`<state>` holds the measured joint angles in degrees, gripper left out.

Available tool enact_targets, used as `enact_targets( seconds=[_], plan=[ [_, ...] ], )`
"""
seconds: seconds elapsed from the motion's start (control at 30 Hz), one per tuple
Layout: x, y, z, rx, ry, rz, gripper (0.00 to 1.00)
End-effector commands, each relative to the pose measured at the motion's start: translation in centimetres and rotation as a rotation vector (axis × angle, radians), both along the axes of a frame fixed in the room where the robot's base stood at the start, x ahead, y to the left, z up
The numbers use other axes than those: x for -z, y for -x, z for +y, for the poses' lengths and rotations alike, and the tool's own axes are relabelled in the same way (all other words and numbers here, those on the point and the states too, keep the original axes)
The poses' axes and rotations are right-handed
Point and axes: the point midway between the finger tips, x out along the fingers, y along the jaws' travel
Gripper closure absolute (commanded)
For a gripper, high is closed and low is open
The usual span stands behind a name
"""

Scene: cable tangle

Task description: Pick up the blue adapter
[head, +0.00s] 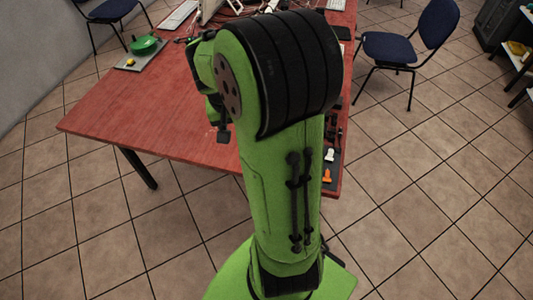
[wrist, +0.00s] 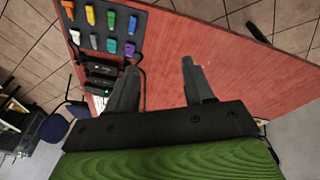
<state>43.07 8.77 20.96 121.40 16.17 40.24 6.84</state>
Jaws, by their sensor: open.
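In the head view my gripper (head: 219,134) shows small and dark beside my arm, above the table. My arm hides most of the tray there, and the blue adapter cannot be made out.
Several other adapters, such as the purple one (wrist: 129,49), sit close around it. Black devices with cables (wrist: 101,78) lie beside the tray. The red table (head: 115,115) is bare at its left front. A green round object (head: 146,44) lies on a mat farther back.

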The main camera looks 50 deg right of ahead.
Motion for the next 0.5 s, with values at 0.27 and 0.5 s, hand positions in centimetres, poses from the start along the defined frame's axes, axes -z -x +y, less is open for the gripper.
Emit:
enact_targets(
  seconds=[0.27,0.5],
  plan=[
    [10.0,2.2,-11.0,0.424,-0.19,0.033,0.48],
    [13.8,3.1,-12.4,0.503,-0.229,0.028,0.48]
  ],
)
